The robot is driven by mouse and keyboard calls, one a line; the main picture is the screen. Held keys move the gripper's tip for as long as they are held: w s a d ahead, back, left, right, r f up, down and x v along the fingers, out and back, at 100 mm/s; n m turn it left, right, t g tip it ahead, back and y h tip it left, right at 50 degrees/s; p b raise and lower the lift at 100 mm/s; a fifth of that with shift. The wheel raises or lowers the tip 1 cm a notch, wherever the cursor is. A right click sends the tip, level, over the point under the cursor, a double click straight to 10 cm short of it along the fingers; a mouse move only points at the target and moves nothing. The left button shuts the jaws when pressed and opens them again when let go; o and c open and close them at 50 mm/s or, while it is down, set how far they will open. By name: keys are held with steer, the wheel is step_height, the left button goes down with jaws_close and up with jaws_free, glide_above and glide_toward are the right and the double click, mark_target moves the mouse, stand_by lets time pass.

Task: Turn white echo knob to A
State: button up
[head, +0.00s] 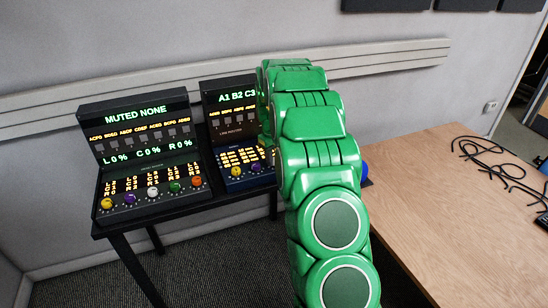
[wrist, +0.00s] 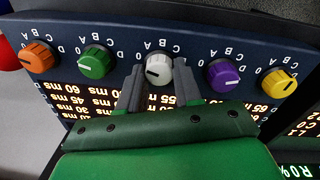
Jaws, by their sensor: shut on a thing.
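The white knob (wrist: 158,70) is in the middle of a row on the dark blue panel (wrist: 210,35) in the wrist view. The panel and its letters appear upside down there. My gripper (wrist: 159,85) is shut on the white knob, one finger on each side.
Beside it in the wrist view are orange (wrist: 39,57), green (wrist: 94,62), purple (wrist: 222,75) and yellow (wrist: 279,83) knobs. Another console (head: 150,180) with similar knobs stands at the left. A wooden table (head: 430,190) with black cables (head: 490,160) is at the right.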

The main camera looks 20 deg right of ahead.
steer(key=shift+m, duration=0.3)
steer(key=shift+c, duration=0.4)
steer(key=shift+m, duration=1.2)
steer(key=shift+d+m, duration=0.1)
steer(key=shift+m, duration=1.8)
steer(key=o, duration=1)
steer(key=shift+o, duration=0.2)
steer(key=shift+w+r, duration=0.1)
